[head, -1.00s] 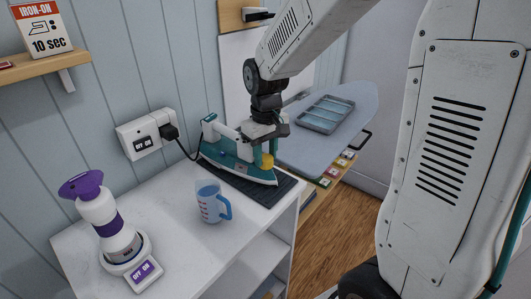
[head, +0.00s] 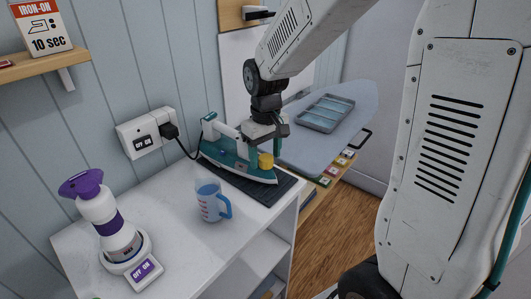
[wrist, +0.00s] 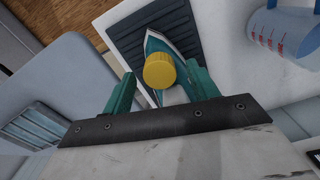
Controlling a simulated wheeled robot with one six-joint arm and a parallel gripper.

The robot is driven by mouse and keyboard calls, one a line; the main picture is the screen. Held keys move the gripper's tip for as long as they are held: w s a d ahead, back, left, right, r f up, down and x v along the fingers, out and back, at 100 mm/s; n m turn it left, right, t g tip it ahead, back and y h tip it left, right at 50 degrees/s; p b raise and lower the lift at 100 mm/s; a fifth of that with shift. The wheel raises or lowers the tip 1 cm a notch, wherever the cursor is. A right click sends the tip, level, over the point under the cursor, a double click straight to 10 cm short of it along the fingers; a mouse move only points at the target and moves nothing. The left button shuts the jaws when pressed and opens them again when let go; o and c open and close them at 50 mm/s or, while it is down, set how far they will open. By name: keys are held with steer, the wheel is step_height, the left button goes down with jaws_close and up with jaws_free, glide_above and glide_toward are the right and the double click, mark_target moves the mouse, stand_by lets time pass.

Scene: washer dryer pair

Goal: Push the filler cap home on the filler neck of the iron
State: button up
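The teal and white iron (head: 228,160) lies on a dark ribbed mat on the white counter. The yellow filler cap (head: 266,161) is at the iron's front end; in the wrist view its round top (wrist: 159,70) faces me. The neck under it is hidden, so I cannot tell how far the cap is seated. My gripper (head: 268,146) is just above the cap. In the wrist view my gripper's teal fingers (wrist: 160,88) stand apart on either side of the cap, with a visible gap on both sides. They hold nothing.
A measuring jug (head: 209,201) of blue liquid stands close in front of the iron. A purple and white bottle-like device (head: 103,220) is at the left. A wall socket (head: 147,135) feeds the iron's cord. An ironing board (head: 355,105) with a tray (head: 325,113) is behind right.

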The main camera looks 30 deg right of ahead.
step_height(320, 180, up, 8)
steer(key=shift+f, duration=0.1)
stand_by(0.5)
steer(key=s+r+m, duration=0.1)
steer(key=s, duration=1)
steer(key=s+a+r+m+t, duration=0.1)
steer(key=s+r, duration=0.1)
steer(key=s, duration=1)
steer(key=shift+r, duration=0.3)
steer(key=shift+s, duration=0.1)
